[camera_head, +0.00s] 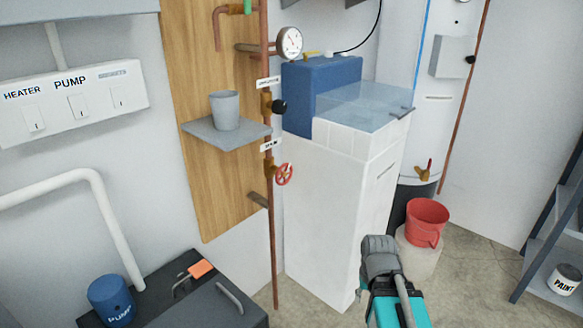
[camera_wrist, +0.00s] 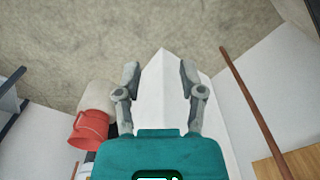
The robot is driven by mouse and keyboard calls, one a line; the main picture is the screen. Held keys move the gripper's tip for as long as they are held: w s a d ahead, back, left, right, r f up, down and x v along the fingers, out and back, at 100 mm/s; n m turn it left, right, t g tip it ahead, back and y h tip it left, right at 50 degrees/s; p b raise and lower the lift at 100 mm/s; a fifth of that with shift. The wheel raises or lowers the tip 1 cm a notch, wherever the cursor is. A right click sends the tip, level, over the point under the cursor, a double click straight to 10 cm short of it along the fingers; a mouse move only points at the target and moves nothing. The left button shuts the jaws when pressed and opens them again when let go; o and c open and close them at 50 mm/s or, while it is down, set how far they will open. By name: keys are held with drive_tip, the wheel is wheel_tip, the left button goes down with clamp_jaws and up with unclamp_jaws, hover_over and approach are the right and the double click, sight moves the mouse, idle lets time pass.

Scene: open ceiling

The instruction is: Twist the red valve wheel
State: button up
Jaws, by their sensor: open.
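The red valve wheel (camera_head: 284,174) is a small round handwheel on the vertical copper pipe, beside the wooden board and left of the white cabinet in the head view. A small label sits just above it. My arm shows at the bottom right of the head view, well apart from the wheel. In the wrist view, my gripper (camera_wrist: 159,76) is open with its two grey fingers spread and nothing between them. The white cabinet and floor lie beyond the fingers. The wheel does not show in the wrist view.
The white cabinet (camera_head: 335,205) with a glass-topped blue unit stands right of the pipe. A grey shelf (camera_head: 205,137) with a cup (camera_head: 225,110) juts out left of it. A red bucket (camera_head: 427,223) stands at right. A dark box (camera_head: 170,305) is low left.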

drive_tip(key=m+t+h+p, duration=0.8)
drive_tip(key=t+p, duration=0.3)
drive_tip(key=p, duration=0.8)
approach(292, 166)
drive_tip(key=w+a+v, duration=0.1)
drive_tip(key=v, duration=0.4)
drive_tip(key=shift+s, duration=0.2)
drive_tip(key=shift+d+b, duration=0.1)
drive_tip(key=shift+b, duration=0.2)
drive_tip(key=b+x, duration=0.4)
drive_tip(key=x, duration=0.8)
drive_tip(key=shift+d+f+b, duration=0.15)
drive_tip(key=shift+f+b, duration=0.05)
drive_tip(key=shift+b, duration=0.15)
drive_tip(key=shift+x, duration=0.75)
